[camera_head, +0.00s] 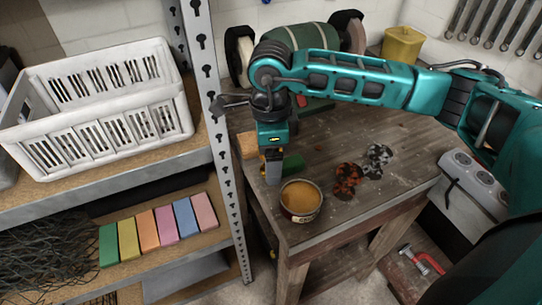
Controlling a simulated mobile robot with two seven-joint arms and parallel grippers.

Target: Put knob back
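My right arm reaches in from the right, and its gripper (272,172) points down over the near left part of the wooden workbench (330,215). Its fingers are small and dark here, and I cannot tell whether they are apart or hold anything. A rusty orange-and-black piece (348,179) and a grey-and-black piece (378,158) lie on the bench to the right of the gripper. Either may be a knob, but their shape is unclear. A white box with round dial-like faces (473,173) stands at the right. My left gripper is not in view.
An open tin (301,201) stands at the bench's front edge, beside the gripper. A green block (293,165) and an orange block (248,145) lie close by. A bench grinder (300,40) stands behind. A metal shelf post (214,120) and white basket (95,105) are left.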

